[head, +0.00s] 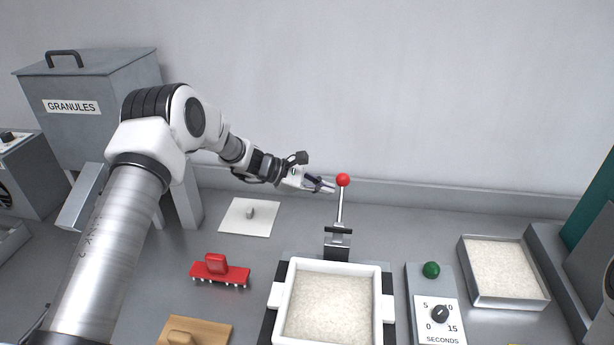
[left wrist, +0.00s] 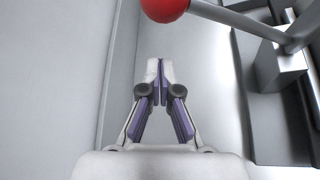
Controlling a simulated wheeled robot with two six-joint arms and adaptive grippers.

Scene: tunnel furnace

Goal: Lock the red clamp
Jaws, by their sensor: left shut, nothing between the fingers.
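The clamp lever (head: 340,207) stands nearly upright behind the white tray, with a red ball knob (head: 343,180) on top. Its dark base (head: 337,243) is at the tray's back edge. My left gripper (head: 332,187) is shut and empty, just left of the knob. In the left wrist view the shut fingertips (left wrist: 160,62) point forward over the bench. The red knob (left wrist: 166,8) shows at the top edge there, with its lever (left wrist: 238,22) running right. Whether the fingers touch the knob or lever I cannot tell. My right gripper is not in view.
The white tray (head: 388,300) holds pale granules. A timer box (head: 438,305) with a green button and a metal granule tray (head: 541,294) stand right. A red pronged tool (head: 220,270), a white plate (head: 235,222) and a wooden block (head: 205,328) lie left. The wall is close behind.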

